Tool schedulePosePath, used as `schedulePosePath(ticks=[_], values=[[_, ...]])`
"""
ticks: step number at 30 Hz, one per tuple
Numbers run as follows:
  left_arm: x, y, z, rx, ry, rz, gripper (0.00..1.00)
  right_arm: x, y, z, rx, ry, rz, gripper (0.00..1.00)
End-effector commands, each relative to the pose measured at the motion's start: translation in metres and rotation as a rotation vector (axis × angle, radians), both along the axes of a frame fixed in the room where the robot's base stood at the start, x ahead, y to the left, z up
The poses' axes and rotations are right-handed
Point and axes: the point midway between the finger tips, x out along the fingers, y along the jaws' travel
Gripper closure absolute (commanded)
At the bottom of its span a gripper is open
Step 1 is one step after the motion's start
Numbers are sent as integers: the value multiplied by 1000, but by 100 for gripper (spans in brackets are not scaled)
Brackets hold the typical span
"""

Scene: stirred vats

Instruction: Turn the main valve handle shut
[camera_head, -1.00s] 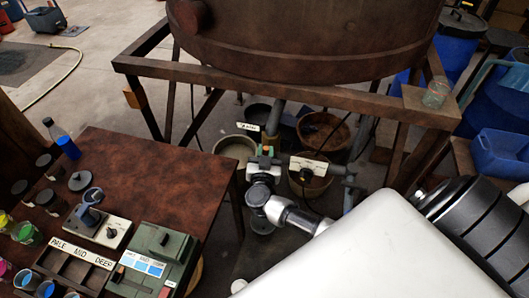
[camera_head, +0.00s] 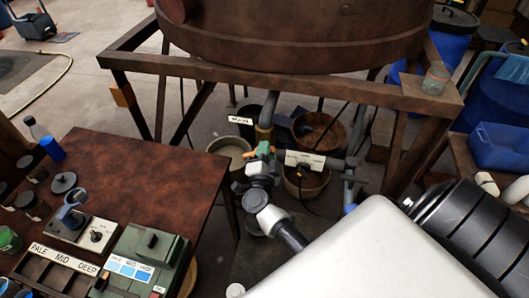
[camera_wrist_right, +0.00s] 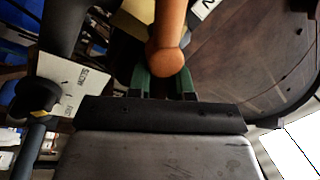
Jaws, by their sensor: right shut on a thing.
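The main valve handle is orange. In the head view a small part of the handle (camera_head: 251,154) shows beside my gripper, under the vat and below the white "MAIN" sign (camera_head: 240,120). In the right wrist view the rounded handle (camera_wrist_right: 169,38) runs down between the green fingers. My right gripper (camera_head: 263,152) is shut on it; the gripper also shows in the wrist view (camera_wrist_right: 162,78). The handle's exact angle against the pipe (camera_head: 265,132) is hard to tell, as my gripper covers much of it. My left gripper is not in view.
The brown vat (camera_head: 300,35) and its frame (camera_head: 300,91) stand above. A side pipe carries a second white sign (camera_head: 306,160) and a dark knob. Buckets (camera_head: 318,130) sit on the floor below. A brown table (camera_head: 150,165) with controls and cups stands left.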

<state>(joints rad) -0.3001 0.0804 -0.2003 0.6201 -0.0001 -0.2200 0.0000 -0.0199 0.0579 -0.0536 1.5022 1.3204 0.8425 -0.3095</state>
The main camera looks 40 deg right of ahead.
Motion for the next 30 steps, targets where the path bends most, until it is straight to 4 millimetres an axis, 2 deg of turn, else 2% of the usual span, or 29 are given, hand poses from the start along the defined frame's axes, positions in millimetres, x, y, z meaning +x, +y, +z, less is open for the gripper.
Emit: schedulePosePath(ticks=[1, 3, 15, 30], values=[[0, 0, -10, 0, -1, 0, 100, -1, 0, -7, 33, -34, -3, 100], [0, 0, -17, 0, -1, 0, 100, -2, -1, -9, 76, -85, -4, 100], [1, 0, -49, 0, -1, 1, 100, -4, -3, -17, 284, -328, -3, 100], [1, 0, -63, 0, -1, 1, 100, -4, -3, -18, 385, -445, -2, 100]])
